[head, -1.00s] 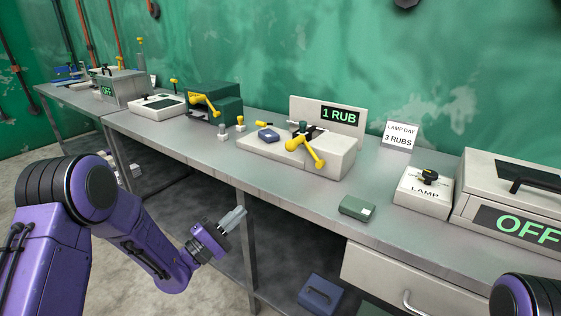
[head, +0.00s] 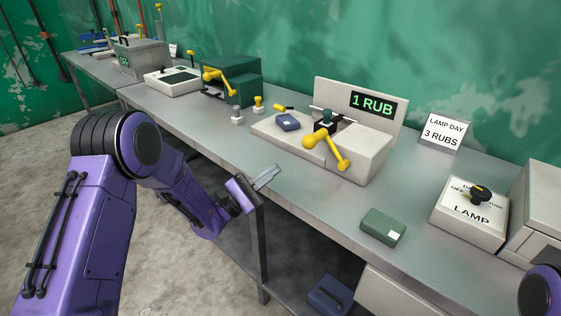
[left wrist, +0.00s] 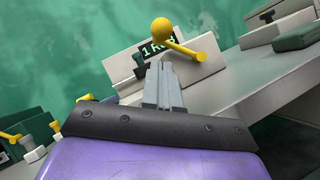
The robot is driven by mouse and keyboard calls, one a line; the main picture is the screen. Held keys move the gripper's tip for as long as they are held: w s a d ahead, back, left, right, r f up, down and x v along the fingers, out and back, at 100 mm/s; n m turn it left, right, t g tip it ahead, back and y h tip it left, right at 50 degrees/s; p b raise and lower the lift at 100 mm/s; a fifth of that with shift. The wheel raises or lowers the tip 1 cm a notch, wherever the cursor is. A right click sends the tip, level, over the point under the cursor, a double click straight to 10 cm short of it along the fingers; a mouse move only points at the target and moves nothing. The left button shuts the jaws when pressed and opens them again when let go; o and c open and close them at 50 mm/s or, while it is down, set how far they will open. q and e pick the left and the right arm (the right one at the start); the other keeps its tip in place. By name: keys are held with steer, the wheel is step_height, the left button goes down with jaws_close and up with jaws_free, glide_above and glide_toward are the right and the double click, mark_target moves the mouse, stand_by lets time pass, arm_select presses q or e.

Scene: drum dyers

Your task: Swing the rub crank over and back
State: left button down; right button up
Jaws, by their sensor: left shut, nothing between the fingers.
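The rub machine (head: 372,150) is a pale box on the bench with a display reading "1 RUB". Its yellow rub crank (head: 330,145) is on the front, the round knob up and left, the bar slanting down to the right. The crank (left wrist: 180,40) also shows in the left wrist view, beyond my fingertips. My left gripper (head: 266,177) is shut and empty, in front of the bench edge, below and left of the crank, apart from it. In the left wrist view the closed fingers (left wrist: 163,88) point toward the machine. My right gripper is not in view.
A dark blue block (head: 287,122) lies on the machine's left end. A green box (head: 383,227) lies near the front edge, with a LAMP switch box (head: 468,217) to its right. A sign (head: 444,132) reads "LAMP DAY 3 RUBS". The bench (head: 300,192) between edge and machine is clear.

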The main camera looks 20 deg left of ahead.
arm_select(q)
steer(key=p+x, duration=0.2)
steer(key=x, duration=0.6)
steer(key=shift+s+d+r, duration=0.1)
steer(key=shift+r, duration=0.05)
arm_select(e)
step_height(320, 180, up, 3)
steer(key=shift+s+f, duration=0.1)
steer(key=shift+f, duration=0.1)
